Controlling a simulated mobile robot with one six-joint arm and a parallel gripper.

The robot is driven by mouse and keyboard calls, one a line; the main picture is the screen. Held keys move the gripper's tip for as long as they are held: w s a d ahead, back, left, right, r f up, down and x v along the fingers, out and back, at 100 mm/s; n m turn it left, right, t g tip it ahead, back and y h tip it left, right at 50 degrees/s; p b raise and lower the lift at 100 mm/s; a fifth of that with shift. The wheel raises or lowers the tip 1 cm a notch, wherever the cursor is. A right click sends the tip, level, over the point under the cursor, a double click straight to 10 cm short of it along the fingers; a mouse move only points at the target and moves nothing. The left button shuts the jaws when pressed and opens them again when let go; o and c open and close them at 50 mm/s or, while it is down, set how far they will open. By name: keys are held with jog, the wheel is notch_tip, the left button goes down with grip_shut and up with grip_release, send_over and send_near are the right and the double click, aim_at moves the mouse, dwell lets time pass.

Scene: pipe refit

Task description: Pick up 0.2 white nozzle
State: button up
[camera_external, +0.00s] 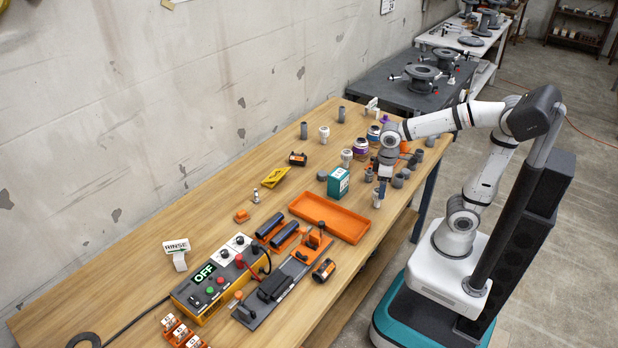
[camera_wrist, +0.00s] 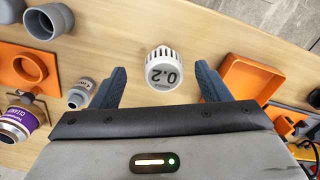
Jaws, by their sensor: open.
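The white nozzle marked 0.2 (camera_wrist: 163,68) stands on the wooden table, between my gripper's two fingers in the wrist view and apart from both. In the external view a white nozzle (camera_external: 377,199) shows just below my gripper (camera_external: 382,187), near the table's right edge. My gripper (camera_wrist: 160,88) is open and empty, pointing down, with one dark finger on each side of the nozzle. I cannot tell exactly how high the fingertips are above the table.
An orange tray (camera_external: 330,217) lies left of my gripper, with a teal box (camera_external: 338,182) behind it. In the wrist view, grey pipe fittings (camera_wrist: 48,20), a small grey bottle (camera_wrist: 80,93) and a purple-labelled jar (camera_wrist: 20,118) stand left. Bare table surrounds the nozzle.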

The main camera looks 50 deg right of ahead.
aim_at(377, 206)
jog(key=f, duration=0.2)
jog(key=f+b, duration=0.1)
jog(key=f, duration=0.2)
jog(key=f+b, duration=0.1)
jog(key=f, duration=0.1)
jog(key=shift+w+a+f, duration=0.2)
jog(key=shift+w+a, duration=0.1)
jog(key=c, duration=1.1)
